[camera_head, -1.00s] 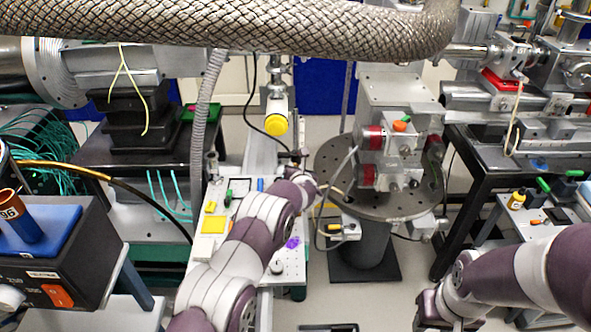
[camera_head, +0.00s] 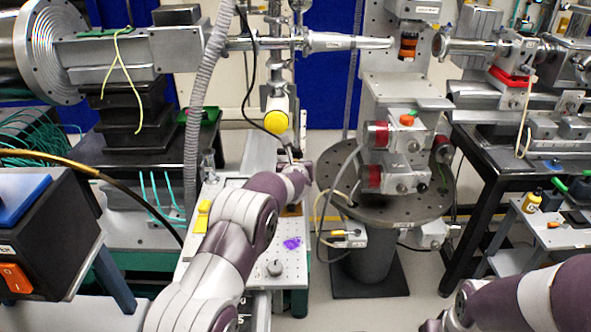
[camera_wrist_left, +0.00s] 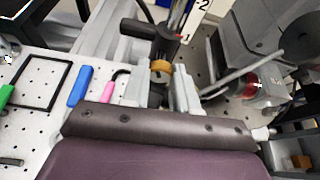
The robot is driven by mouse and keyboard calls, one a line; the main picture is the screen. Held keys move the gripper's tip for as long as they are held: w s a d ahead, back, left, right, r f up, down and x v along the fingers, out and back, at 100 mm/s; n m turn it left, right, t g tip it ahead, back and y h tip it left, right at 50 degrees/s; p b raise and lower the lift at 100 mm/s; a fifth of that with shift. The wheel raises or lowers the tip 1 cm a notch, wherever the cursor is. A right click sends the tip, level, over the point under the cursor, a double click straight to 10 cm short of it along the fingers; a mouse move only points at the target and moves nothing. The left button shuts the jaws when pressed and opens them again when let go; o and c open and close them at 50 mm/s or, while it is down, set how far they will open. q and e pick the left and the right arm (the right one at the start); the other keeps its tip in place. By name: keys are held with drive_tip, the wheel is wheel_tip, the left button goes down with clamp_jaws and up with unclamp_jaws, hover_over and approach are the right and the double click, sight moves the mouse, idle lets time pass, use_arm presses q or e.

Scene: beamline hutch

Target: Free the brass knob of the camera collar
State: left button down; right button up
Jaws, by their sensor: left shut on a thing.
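The brass knob (camera_wrist_left: 160,67) shows in the left wrist view as a short brass-coloured cylinder between the grey fingers of my left gripper (camera_wrist_left: 160,84). The gripper is shut on it. Beyond the knob is a dark collar-like part (camera_wrist_left: 150,32) beside an upright post (camera_wrist_left: 176,16). In the head view my left gripper (camera_head: 291,154) is at the post below a yellow-capped, light-coloured cylinder (camera_head: 276,121). There my own wrist hides the knob. My right arm enters at the lower right, and its gripper is out of the picture.
A perforated plate (camera_head: 270,252) lies under my left arm, with a yellow block (camera_head: 203,217) and a purple item (camera_head: 292,243). A round stage (camera_head: 420,210) with an instrument stands close on the right. A grey hose (camera_head: 200,120) hangs at left.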

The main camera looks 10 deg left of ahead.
use_arm(q)
drive_tip(key=c, duration=0.9)
unclamp_jaws()
drive_tip(key=shift+r, duration=0.1)
drive_tip(key=shift+o, duration=0.2)
drive_tip(key=shift+s+d+b, duration=0.1)
drive_tip(key=shift+s+b, duration=0.35)
drive_tip(key=shift+s, duration=0.05)
drive_tip(key=b+v, duration=0.3)
drive_tip(key=v, duration=0.9)
drive_tip(key=shift+w, duration=0.15)
